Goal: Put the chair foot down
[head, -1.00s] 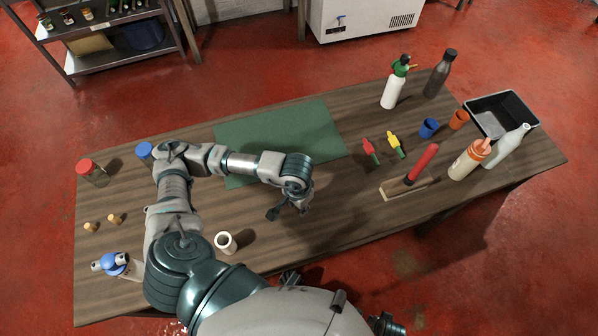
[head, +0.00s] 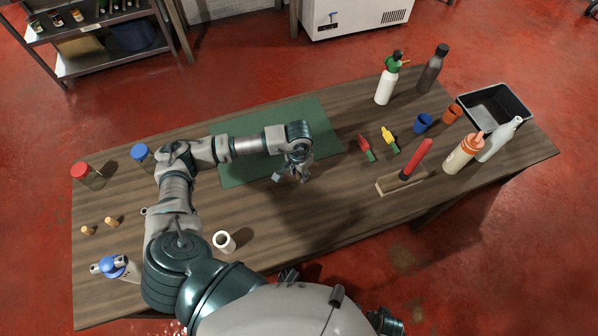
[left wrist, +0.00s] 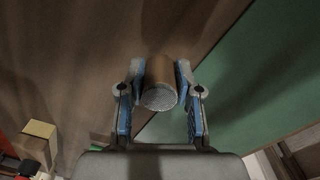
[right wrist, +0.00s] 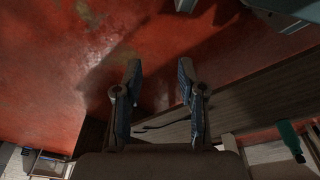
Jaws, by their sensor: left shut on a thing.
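The chair foot (left wrist: 161,84) is a brown cylinder with a pale, textured round end, seen in the left wrist view. My left gripper (left wrist: 160,72) is shut on it, with one blue finger on each side. In the head view my left gripper (head: 291,174) is over the near right part of the green mat (head: 243,171); the chair foot is hard to make out there. How high it is above the mat, I cannot tell. My right gripper (right wrist: 157,82) is open and empty in the right wrist view, with red floor and the table's edge beyond it.
A white roll (head: 224,242) stands near the front edge. A wooden block with a red handle (head: 416,160), two small clamps (head: 390,140), cups, bottles and a black tray (head: 494,105) occupy the right side. Jars (head: 88,176) and wooden pegs stand left. The table middle is clear.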

